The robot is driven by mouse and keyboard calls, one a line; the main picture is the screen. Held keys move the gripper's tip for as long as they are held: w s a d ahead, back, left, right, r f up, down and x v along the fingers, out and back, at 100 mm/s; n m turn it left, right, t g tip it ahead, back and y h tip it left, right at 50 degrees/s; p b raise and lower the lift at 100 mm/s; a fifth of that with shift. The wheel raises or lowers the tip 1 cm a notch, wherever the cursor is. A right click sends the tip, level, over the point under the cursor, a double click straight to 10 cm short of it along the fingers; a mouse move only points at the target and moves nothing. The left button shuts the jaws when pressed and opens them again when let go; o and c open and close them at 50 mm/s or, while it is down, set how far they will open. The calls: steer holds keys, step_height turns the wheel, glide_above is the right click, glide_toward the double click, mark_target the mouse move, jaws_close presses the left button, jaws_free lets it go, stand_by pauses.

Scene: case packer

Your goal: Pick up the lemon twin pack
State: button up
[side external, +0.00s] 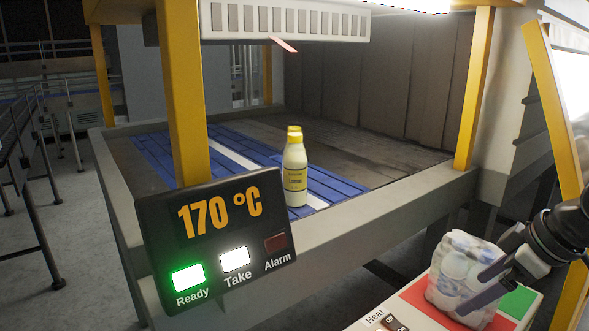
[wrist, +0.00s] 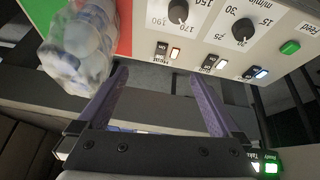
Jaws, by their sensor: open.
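The lemon twin pack (side external: 295,172) stands upright on the blue belt inside the machine in the side external view. It shows as a white bottle with a yellow cap and yellow label, with a second yellow cap just behind it. The second bottle is mostly hidden. My gripper (side external: 469,296) is at the lower right of that view, well apart from the lemon pack. In the wrist view my gripper (wrist: 160,75) has its two fingers spread with nothing between them. The lemon pack is not visible in the wrist view.
A clear-wrapped pack of bluish-white items (side external: 459,272) sits on the red and green panel top, beside my fingers; it also shows in the wrist view (wrist: 80,48). Control knobs and switches (wrist: 178,12) lie close by. A yellow post (side external: 183,90) and display (side external: 217,240) stand at the machine's front.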

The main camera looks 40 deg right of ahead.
steer(key=w+a+r+n, duration=0.1)
steer(key=w+r+n, duration=0.4)
steer(key=w, duration=0.4)
steer(key=w+a+r+n, duration=0.1)
steer(key=w+r+n, duration=0.45)
steer(key=w, duration=0.35)
steer(key=w+a+r+n, duration=0.2)
steer(key=w+r+n, duration=0.3)
steer(key=w, duration=0.4)
steer(key=n+g+h, duration=0.2)
steer(key=n, duration=1)
glide_above(295, 207)
steer(key=s+a, duration=0.1)
steer(key=s, duration=0.1)
steer(key=shift+m, duration=0.25)
step_height(295, 207, down, 5)
steer(key=shift+w+f, duration=0.15)
steer(key=shift+f, duration=0.05)
steer(key=shift+w+f+n+h, duration=0.1)
steer(key=shift+f+n+h, duration=0.2)
steer(key=shift+f+n, duration=0.15)
steer(key=shift+x, duration=3.75)
steer(key=shift+c, duration=0.3)
